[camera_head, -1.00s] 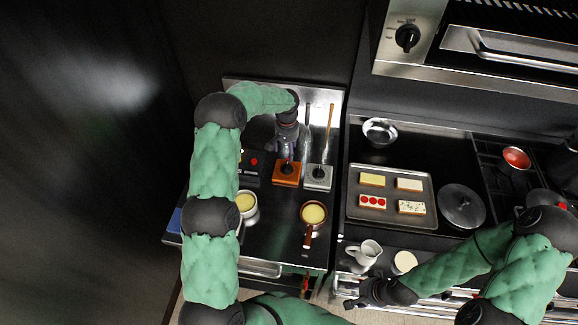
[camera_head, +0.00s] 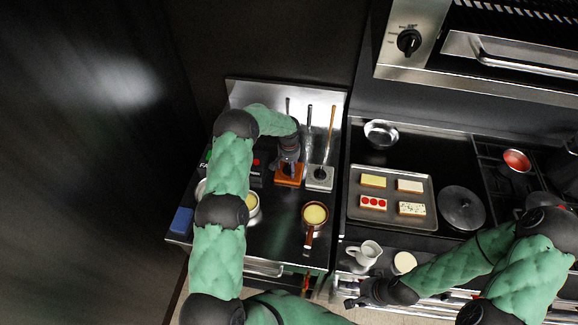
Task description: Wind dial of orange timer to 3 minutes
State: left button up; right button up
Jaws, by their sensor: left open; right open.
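The orange timer (camera_head: 290,180) is a square block on the dark worktop, between a dark unit with a red button and a grey timer (camera_head: 320,177). My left gripper (camera_head: 289,168) is open and points down right over the orange timer. It hides the dial and the upper part of the timer, so I cannot tell whether the fingers touch the dial or where it points. My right gripper (camera_head: 358,300) is open and empty at the front edge of the right counter, far from the timers.
A pan with yellow contents (camera_head: 314,215) stands in front of the timers. A yellow-filled pot (camera_head: 252,204) is partly behind my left arm. Utensils (camera_head: 309,130) hang or lean at the back panel. A tray (camera_head: 422,222) of toasts and a white jug (camera_head: 367,251) are further right.

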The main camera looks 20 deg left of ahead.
pick_arm(q)
jog(key=c, duration=1.2)
jog(key=shift+o, duration=0.2)
jog(key=shift+f+m+b, duration=0.15)
jog(key=shift+m+b, duration=0.65)
jog(key=shift+b, duration=0.3)
jog(key=m+b, duration=0.4)
jog(key=m, duration=0.1)
jog(key=shift+s+m+b, duration=0.1)
jog(key=shift+m+b, duration=0.3)
jog(key=shift+d+m+b, duration=0.1)
jog(key=shift+m+b, duration=0.55)
jog(key=shift+m, duration=0.85)
